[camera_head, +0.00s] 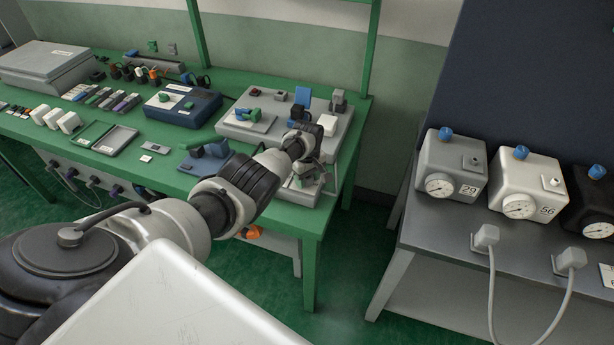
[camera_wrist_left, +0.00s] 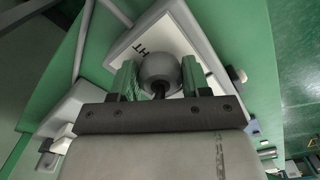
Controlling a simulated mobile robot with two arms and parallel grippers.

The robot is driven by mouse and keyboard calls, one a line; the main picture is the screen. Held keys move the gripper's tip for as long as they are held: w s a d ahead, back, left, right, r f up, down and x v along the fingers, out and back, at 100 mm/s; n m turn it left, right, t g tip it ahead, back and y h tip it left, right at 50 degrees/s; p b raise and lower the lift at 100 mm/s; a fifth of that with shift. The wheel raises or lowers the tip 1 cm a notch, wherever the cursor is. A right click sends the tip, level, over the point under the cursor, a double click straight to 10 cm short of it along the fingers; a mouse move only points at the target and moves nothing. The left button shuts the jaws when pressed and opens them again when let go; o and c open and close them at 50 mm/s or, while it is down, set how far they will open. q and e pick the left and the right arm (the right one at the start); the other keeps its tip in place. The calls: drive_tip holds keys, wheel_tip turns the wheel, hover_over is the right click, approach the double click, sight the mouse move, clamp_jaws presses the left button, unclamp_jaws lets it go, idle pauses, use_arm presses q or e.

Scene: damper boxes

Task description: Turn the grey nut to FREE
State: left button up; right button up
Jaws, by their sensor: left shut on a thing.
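The grey nut (camera_wrist_left: 160,68) shows in the left wrist view as a smooth rounded knob on a dark stem. It sits between the two green fingertips of my left gripper (camera_wrist_left: 160,78), which is shut on it. In the head view my left gripper (camera_head: 307,166) points down at the right end of the green bench, and the wrist hides the nut. My right gripper is not in view.
The green bench (camera_head: 345,135) holds a grey board with blue and green parts, a dark blue box (camera_head: 183,107) and small trays. A gap of green floor separates it from a grey table (camera_head: 440,236) with gauge boxes (camera_head: 450,167) at the right.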

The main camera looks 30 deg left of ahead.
use_arm(q)
drive_tip(key=n, duration=0.6)
drive_tip(key=shift+w+r+n, duration=0.1)
drive_tip(key=shift+w+n, duration=0.15)
drive_tip(key=shift+n, duration=0.05)
drive_tip(key=n, duration=0.3)
drive_tip(key=shift+a, duration=0.1)
drive_tip(key=shift+w+n, duration=0.1)
drive_tip(key=shift+n, duration=1.8)
drive_tip(key=o, duration=0.9)
drive_tip(key=shift+o, duration=0.2)
drive_tip(key=shift+r+p, duration=0.3)
drive_tip(key=shift+r, duration=0.05)
wheel_tip(320, 180, up, 8)
drive_tip(key=p, duration=0.4)
drive_tip(key=shift+r+p, duration=0.25)
drive_tip(key=shift+p, duration=0.1)
drive_tip(key=shift+r, duration=0.75)
